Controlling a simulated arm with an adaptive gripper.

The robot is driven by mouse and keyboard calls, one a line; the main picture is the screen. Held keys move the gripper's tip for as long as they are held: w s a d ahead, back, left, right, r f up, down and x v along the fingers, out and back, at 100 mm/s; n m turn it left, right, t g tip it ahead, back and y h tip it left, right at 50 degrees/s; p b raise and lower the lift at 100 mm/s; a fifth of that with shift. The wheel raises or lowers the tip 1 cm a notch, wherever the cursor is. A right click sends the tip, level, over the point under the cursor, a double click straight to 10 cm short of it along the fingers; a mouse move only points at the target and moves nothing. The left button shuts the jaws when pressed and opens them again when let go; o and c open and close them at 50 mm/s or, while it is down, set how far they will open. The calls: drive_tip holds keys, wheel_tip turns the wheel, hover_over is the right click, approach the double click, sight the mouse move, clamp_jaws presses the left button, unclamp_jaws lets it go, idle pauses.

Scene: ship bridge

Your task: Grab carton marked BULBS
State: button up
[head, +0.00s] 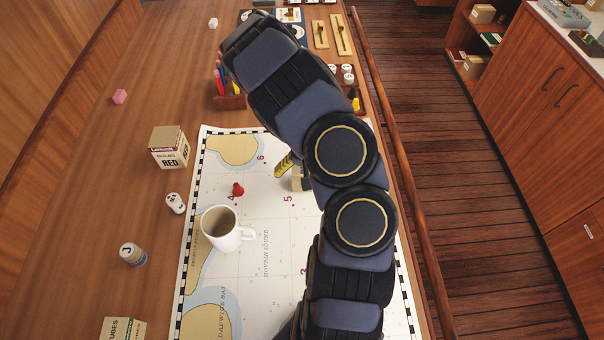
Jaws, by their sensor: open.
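A cream carton (170,148) stands on the wooden table at the left edge of the chart. It has a dark red band, a small middle line that seems to read BULBS, and RED in large letters. Another carton (123,328), cut off by the bottom edge of the picture, shows lettering that looks like TUBES. A small pale block (298,180) is partly hidden behind my arm, and I see no lettering on it. My arm crosses the chart from the bottom to the upper middle, right of the BULBS carton and apart from it. I cannot make out my gripper's fingers.
A white mug (222,230) and a red piece (238,189) are on the chart (262,275). A small white tub (175,203) and a jar marked J (132,254) stand left of it. A pen holder (230,101) is behind. The table's far left is mostly clear.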

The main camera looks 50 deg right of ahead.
drive_tip(key=shift+f, duration=0.1)
drive_tip(key=c, duration=1.1)
drive_tip(key=shift+c, duration=0.2)
